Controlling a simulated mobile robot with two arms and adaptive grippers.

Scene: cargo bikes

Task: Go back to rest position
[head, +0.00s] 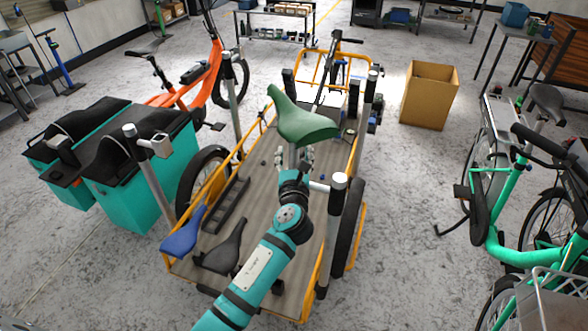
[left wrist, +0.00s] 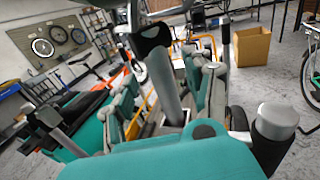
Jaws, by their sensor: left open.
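My left gripper (head: 293,156) is in the middle of the head view, over the wooden cargo bed (head: 262,160) and just below a green saddle (head: 301,122). The gripper is open. Its grey fingers show close to the grey post under the saddle, and I cannot tell whether they touch it. In the left wrist view a grey post (left wrist: 163,75) rises at a tilt in front of the camera, close to the gripper parts. My right gripper is in neither view.
A blue saddle (head: 183,232) and a black saddle (head: 221,248) lie at the bed's near end. Upright posts (head: 335,205) stand around the bed. Teal boxes (head: 125,195) are at left, a green bike (head: 497,235) at right. A cardboard box (head: 429,95) stands behind, with open floor between.

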